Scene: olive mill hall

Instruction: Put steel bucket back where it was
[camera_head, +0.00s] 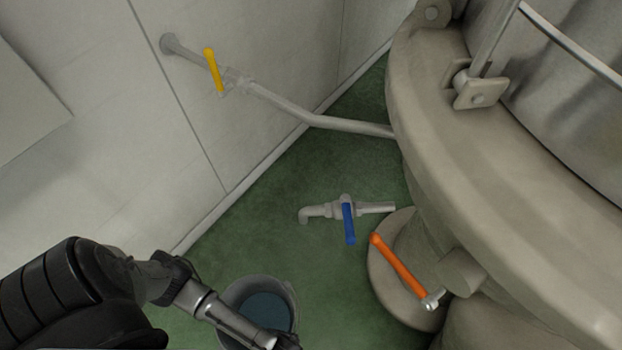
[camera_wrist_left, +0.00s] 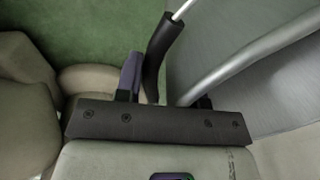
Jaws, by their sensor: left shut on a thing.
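The steel bucket (camera_head: 262,284) is at the bottom of the head view, upright over the green floor, with bluish liquid inside. My left arm reaches across it from the left, hiding part of its near side. My left gripper (camera_head: 284,341) is at the bottom edge, and its fingers hardly show there. In the left wrist view my left gripper (camera_wrist_left: 165,88) is shut on the bucket's black handle grip (camera_wrist_left: 161,48), and grey metal beside it looks like the bucket's wall and rim. I cannot tell whether the bucket touches the floor. My right gripper is not in view.
A blue-handled valve (camera_head: 348,220) stands beyond the bucket. A yellow-handled valve (camera_head: 213,70) and pipe run along the pale wall. Green floor (camera_head: 250,235) is clear between.

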